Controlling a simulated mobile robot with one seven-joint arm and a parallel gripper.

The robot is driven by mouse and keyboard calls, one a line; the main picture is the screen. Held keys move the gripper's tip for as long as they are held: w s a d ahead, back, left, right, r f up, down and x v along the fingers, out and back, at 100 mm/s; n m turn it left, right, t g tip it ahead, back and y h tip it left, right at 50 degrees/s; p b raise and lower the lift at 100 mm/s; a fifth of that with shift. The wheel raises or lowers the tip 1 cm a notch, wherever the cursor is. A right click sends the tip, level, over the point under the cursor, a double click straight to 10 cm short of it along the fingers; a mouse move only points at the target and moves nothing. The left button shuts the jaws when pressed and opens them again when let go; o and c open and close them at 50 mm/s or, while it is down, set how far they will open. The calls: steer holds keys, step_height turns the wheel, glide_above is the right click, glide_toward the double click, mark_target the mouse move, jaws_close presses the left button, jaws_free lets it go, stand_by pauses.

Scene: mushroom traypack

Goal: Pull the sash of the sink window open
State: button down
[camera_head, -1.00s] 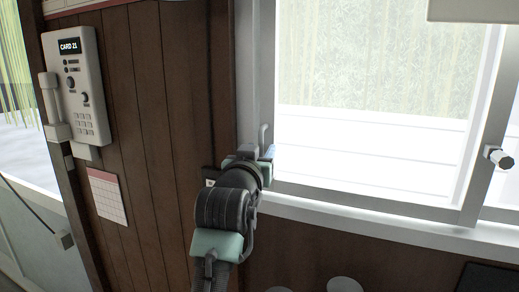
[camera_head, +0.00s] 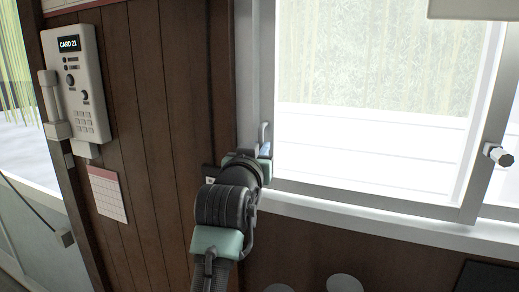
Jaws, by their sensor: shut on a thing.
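The sink window's sash (camera_head: 370,200) is a pale grey frame around a bright pane, in the middle and right of the head view. Its left side stands by the window frame, and I see no clear gap there. A small upright grey handle (camera_head: 264,131) sits at the sash's left edge. My gripper (camera_head: 265,151) is at this handle, shut on it. My dark wrist comes up from below and hides most of the fingers and the handle's lower part.
A white sill (camera_head: 400,232) runs below. On the left, a wood-plank wall (camera_head: 155,120) carries a card phone (camera_head: 82,85) and a paper calendar (camera_head: 108,193). Two pale round things (camera_head: 345,283) show at the bottom.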

stand_by(0.8)
steer(key=b, duration=0.1)
glide_toward(399, 158)
steer(key=w, duration=0.4)
steer(key=shift+d+f, duration=0.1)
steer(key=shift+d, duration=0.3)
steer(key=c, duration=0.9)
jaws_free()
steer(key=s+a+b, duration=0.1)
steer(key=s, duration=0.3)
steer(key=s+b, duration=0.2)
steer(key=s, duration=0.2)
steer(key=s+a+b, duration=0.1)
steer(key=s+b, duration=0.1)
steer(key=s, duration=0.2)
steer(key=shift+s+a, duration=0.3)
